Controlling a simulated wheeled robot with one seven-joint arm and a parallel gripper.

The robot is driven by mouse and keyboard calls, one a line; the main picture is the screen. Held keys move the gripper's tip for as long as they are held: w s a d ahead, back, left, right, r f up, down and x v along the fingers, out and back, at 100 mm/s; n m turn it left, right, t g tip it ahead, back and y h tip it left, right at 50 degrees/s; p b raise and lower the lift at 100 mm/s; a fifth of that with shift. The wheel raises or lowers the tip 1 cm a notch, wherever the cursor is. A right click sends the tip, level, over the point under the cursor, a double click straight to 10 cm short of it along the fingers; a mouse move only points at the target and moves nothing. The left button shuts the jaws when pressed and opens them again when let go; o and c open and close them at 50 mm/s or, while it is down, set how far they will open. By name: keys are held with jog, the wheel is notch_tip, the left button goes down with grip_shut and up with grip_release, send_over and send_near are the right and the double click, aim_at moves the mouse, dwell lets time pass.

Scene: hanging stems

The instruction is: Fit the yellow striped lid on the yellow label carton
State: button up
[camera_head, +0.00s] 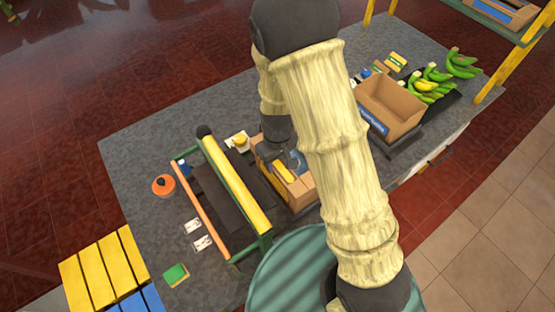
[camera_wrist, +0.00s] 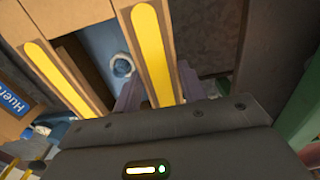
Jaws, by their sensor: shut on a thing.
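The yellow striped lid (camera_wrist: 155,55) is a cardboard piece with two long yellow stripes and a gap between them. In the wrist view my gripper (camera_wrist: 160,95) is shut on the strip bearing the right-hand stripe, one finger on each side. In the head view the lid's yellow stripe (camera_head: 285,171) shows at the top of a brown carton (camera_head: 303,190), beneath my gripper (camera_head: 279,156). A blue item shows through the gap. My arm hides part of the carton. I cannot tell whether the lid is seated, or see a yellow label.
An open carton (camera_head: 402,103) with a blue label stands to the right, beside green and yellow bananas (camera_head: 430,82). A rack with a thick yellow bar (camera_head: 235,185) stands just left of the lidded carton. An orange round item (camera_head: 163,185) and cards lie farther left on the grey counter (camera_head: 130,165).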

jog(key=shift+f+b, duration=0.4)
jog(key=shift+f, duration=0.1)
dwell(0.5)
jog(key=o, duration=0.9)
jog(key=shift+o, duration=0.4)
jog(key=o, duration=0.3)
jog(key=shift+o, duration=0.2)
jog(key=shift+r+p, duration=1.45)
jog(key=shift+r, duration=0.2)
notch_tip(320, 180, up, 7)
jog(key=p, duration=0.5)
jog(key=shift+p, duration=0.3)
